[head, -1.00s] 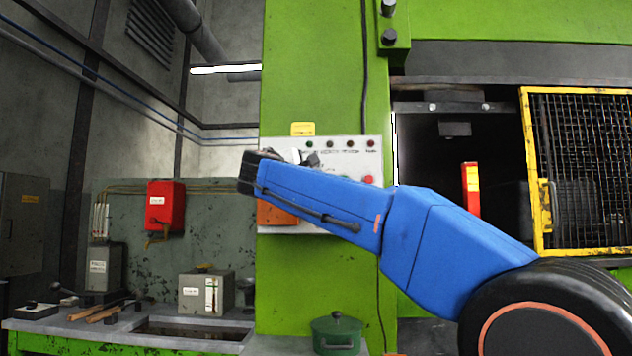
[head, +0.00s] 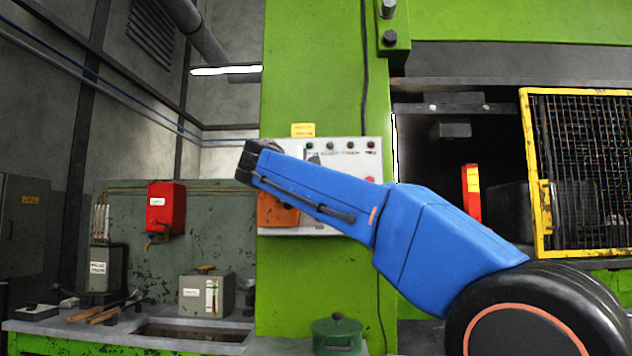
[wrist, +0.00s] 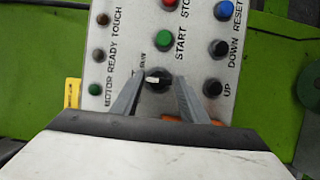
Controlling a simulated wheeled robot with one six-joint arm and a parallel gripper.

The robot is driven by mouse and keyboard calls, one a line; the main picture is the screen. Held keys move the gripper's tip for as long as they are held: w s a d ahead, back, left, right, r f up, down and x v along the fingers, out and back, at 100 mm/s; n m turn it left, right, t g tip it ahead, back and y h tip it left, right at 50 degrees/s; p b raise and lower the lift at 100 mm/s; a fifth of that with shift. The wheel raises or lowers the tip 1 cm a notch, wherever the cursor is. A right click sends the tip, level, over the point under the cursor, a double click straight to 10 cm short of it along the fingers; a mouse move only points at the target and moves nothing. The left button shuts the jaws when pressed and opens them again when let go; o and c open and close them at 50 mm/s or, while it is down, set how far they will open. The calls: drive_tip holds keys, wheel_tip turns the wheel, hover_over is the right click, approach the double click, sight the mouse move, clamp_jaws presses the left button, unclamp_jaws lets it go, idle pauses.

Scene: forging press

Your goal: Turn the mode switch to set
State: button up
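The mode switch (wrist: 158,80) is a black round knob with a white pointer mark, on the pale control panel in the wrist view. The pointer lies roughly sideways in the picture. A small label beside it is partly covered; its end seems to read RUN. My gripper (wrist: 159,84) is open, with one grey finger on each side of the knob. A small gap seems to show between the knob and each finger; contact is not clear. In the head view the control panel (head: 355,150) is partly behind my blue arm, which hides the switch and most of the gripper.
Near the switch are a green START button (wrist: 164,40), a black DOWN button (wrist: 218,48) and a black UP button (wrist: 212,87). Indicator lamps line the panel's left side in the wrist view. A yellow mesh guard (head: 580,170) stands right, a bench (head: 110,335) left.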

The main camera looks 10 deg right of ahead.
drive_tip(key=shift+o, duration=0.5)
drive_tip(key=v, duration=1.7)
drive_tip(key=shift+s, duration=0.2)
